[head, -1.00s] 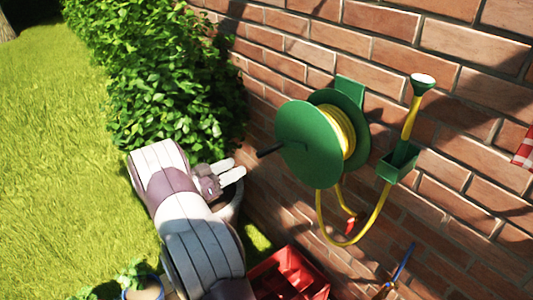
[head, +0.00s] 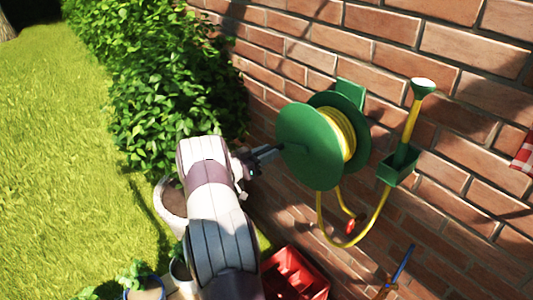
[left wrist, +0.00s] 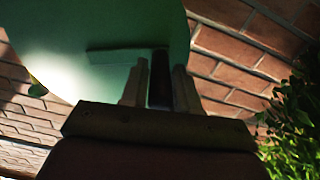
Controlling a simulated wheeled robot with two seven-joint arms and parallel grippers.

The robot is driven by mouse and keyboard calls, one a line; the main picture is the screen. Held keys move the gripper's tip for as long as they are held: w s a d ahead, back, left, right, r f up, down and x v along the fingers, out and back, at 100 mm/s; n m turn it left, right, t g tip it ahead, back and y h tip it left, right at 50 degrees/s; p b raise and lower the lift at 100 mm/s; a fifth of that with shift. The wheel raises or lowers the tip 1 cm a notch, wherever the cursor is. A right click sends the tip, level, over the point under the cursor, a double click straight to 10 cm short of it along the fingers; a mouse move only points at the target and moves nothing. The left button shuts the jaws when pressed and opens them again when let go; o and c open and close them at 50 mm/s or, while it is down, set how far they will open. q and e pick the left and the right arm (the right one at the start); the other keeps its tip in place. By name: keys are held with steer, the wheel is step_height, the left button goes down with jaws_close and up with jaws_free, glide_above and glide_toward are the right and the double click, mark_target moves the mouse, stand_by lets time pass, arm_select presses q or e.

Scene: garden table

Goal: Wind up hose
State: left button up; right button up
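The green hose reel (head: 305,145) hangs on the brick wall, with yellow hose (head: 341,132) wound between its discs. My left gripper (head: 268,155) is at the dark crank handle in front of the reel. In the left wrist view the handle (left wrist: 160,80) lies between the two fingers, close to both; whether they press on it I cannot tell. The reel's green disc (left wrist: 100,40) fills the upper left there. My right gripper is out of view.
A red crate (head: 293,275) stands below the reel, by the wall. A leafy hedge (head: 160,80) lies behind and left of my left arm, near a pot (head: 172,200). More potted plants are at the bottom left. Grass is open further left.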

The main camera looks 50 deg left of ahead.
arm_select(q)
jaws_close()
steer(key=shift+f, duration=0.1)
